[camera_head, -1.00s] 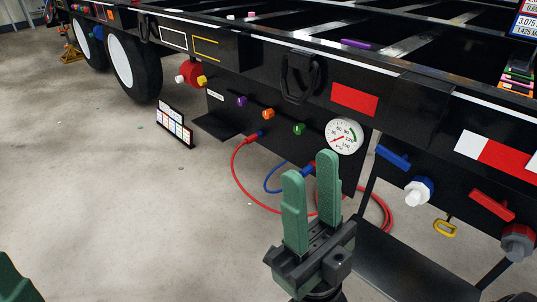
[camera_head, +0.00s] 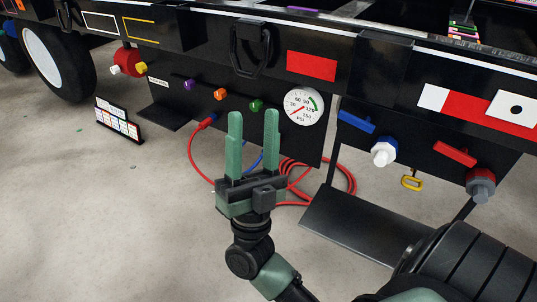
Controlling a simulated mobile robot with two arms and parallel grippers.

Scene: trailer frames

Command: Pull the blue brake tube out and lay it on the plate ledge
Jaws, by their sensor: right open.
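The blue brake tube (camera_head: 255,160) hangs at the lower edge of the black panel (camera_head: 298,137). Only a short piece shows between my fingers; the rest is hidden behind my right gripper. My right gripper (camera_head: 253,114) is open, fingers pointing up, in front of the panel and overlapping the tube in the picture. Whether it touches the tube I cannot tell. A flat black ledge (camera_head: 365,226) sits low to the right of the gripper, empty. A smaller black plate (camera_head: 166,116) juts out at the panel's left. My left gripper is not in view.
A red hose (camera_head: 193,157) loops from the panel to coils behind the gripper. A pressure gauge (camera_head: 300,106) and purple, orange and green knobs sit on the panel. Blue (camera_head: 356,122) and red (camera_head: 455,153) handles are at right. A card stand (camera_head: 118,120) is on the open floor.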

